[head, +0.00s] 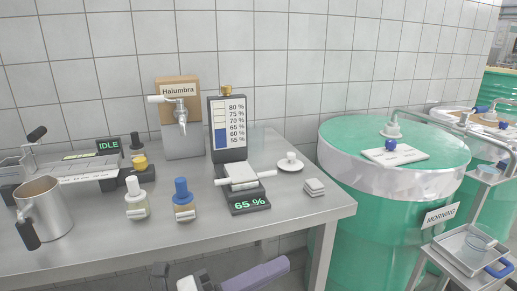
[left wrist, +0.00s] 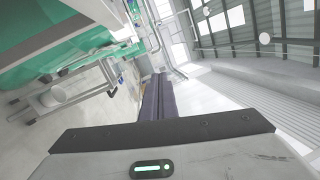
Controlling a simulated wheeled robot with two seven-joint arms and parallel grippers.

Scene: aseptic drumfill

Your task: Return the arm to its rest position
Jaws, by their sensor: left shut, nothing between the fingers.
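My left gripper (head: 282,264) is low at the bottom of the head view, in front of the bench's front edge and below its top. Its purple fingers point right and lie shut together with nothing between them. In the left wrist view the shut fingers (left wrist: 158,80) point away over pale floor and touch nothing. My right gripper does not show in either view.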

